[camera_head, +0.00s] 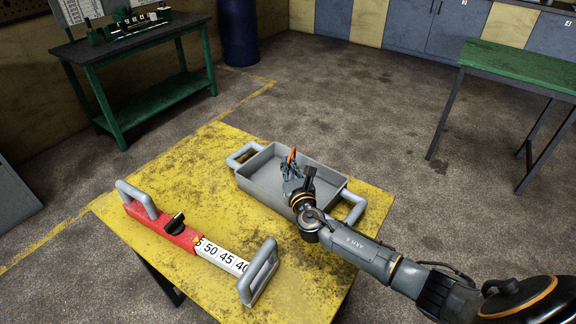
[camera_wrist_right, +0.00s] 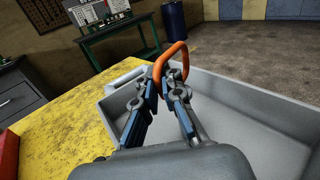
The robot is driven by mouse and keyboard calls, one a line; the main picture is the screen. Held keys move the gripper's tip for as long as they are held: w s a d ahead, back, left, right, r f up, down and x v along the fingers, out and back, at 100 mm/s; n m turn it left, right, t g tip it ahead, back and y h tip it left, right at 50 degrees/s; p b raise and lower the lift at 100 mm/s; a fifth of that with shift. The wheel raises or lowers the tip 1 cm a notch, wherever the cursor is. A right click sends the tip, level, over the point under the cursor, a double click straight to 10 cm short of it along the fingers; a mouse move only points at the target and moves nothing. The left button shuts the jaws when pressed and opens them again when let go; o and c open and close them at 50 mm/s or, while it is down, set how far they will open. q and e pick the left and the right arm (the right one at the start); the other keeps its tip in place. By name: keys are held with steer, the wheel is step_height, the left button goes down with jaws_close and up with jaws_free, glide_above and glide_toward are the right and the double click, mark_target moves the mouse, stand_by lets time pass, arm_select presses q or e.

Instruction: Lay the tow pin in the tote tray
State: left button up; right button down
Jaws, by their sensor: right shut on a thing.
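The tow pin shows as an orange loop in the head view (camera_head: 292,155) and in the right wrist view (camera_wrist_right: 166,55). My right gripper (camera_head: 291,172) is shut on it; in the right wrist view the blue-sided fingers (camera_wrist_right: 162,82) close around the loop's lower part. The rest of the pin is hidden by the fingers. The grey tote tray (camera_head: 260,180) with a handle at each end stands on the yellow table, and its inside looks empty. The gripper and pin are over the tray in the head view; their height above its floor is hard to tell. My left gripper is out of view.
A red and white bar with grey handles and printed numbers (camera_head: 224,256) lies on the yellow table (camera_head: 195,175), left of the tray. A green bench (camera_head: 150,100) with small items stands at the back left, another green table (camera_head: 520,65) at right.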

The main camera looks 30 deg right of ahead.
steer(key=shift+r, duration=0.1)
steer(key=c, duration=2)
jaws_free()
steer(key=shift+f, duration=0.2)
steer(key=o, duration=0.5)
steer(key=shift+s+r, duration=0.15)
steer(key=shift+r, duration=0.05)
steer(key=shift+s+a+b, duration=0.15)
steer(key=shift+s+a, duration=0.25)
steer(key=shift+s, duration=1.55)
steer(key=shift+s+a+b, duration=0.1)
steer(key=shift+s+a, duration=0.25)
steer(key=shift+s, duration=1.55)
steer(key=shift+s+a+b, duration=0.15)
steer(key=shift+s+a, duration=0.25)
steer(key=shift+s, duration=1.55)
